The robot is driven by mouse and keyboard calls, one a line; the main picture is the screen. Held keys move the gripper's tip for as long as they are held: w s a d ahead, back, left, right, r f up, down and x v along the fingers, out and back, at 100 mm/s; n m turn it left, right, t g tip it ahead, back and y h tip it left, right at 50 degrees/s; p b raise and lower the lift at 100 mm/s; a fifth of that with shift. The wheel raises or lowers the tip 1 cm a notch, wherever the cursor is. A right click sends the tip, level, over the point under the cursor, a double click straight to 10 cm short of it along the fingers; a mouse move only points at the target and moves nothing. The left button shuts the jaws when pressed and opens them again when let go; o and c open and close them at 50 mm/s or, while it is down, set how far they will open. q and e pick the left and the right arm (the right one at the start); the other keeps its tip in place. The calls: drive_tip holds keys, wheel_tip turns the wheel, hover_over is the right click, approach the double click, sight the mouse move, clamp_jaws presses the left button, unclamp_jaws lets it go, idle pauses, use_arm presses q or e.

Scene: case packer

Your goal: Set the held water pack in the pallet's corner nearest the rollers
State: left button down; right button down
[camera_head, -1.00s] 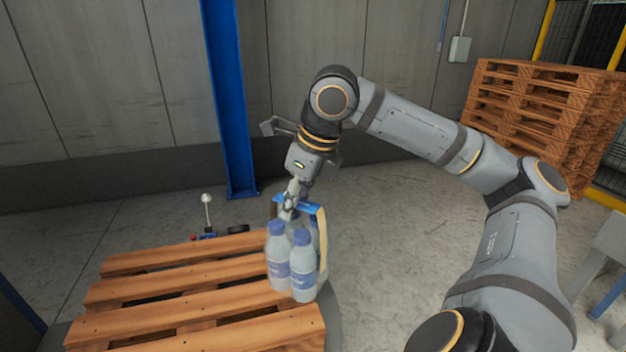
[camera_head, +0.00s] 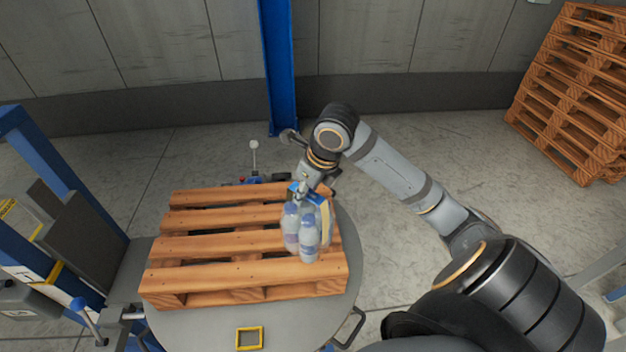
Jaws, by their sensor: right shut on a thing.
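The water pack (camera_head: 308,236) is a bundle of clear bottles with blue caps and a blue-and-cream carrying band. My right gripper (camera_head: 303,193) is shut on the band at the top of the pack. The pack hangs upright over the right side of the wooden pallet (camera_head: 222,272). I cannot tell whether its base touches the slats. The rest of the pallet top is bare. The pallet lies on a round grey turntable (camera_head: 203,327). The rollers cannot be made out. My left gripper is not in view.
A blue-framed machine (camera_head: 60,180) stands at the left, close to the pallet. A blue post (camera_head: 277,70) rises behind, with a small lever (camera_head: 254,160) at the pallet's far edge. Stacked pallets (camera_head: 575,95) stand at the back right. Open floor lies between.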

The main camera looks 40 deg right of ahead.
drive_tip(key=shift+w+a+f, duration=0.5)
drive_tip(key=shift+w+f, duration=0.05)
drive_tip(key=shift+f, duration=0.15)
drive_tip(key=shift+a+f, duration=0.15)
drive_tip(key=shift+f, duration=0.05)
drive_tip(key=shift+f+p, duration=0.85)
drive_tip(key=shift+f, duration=0.75)
drive_tip(key=c, duration=1.1)
unclamp_jaws()
drive_tip(key=b+v, duration=0.1)
drive_tip(key=v, duration=1)
drive_tip(key=shift+s, duration=0.1)
drive_tip(key=shift+s+r, duration=0.15)
drive_tip(key=shift+r, duration=0.3)
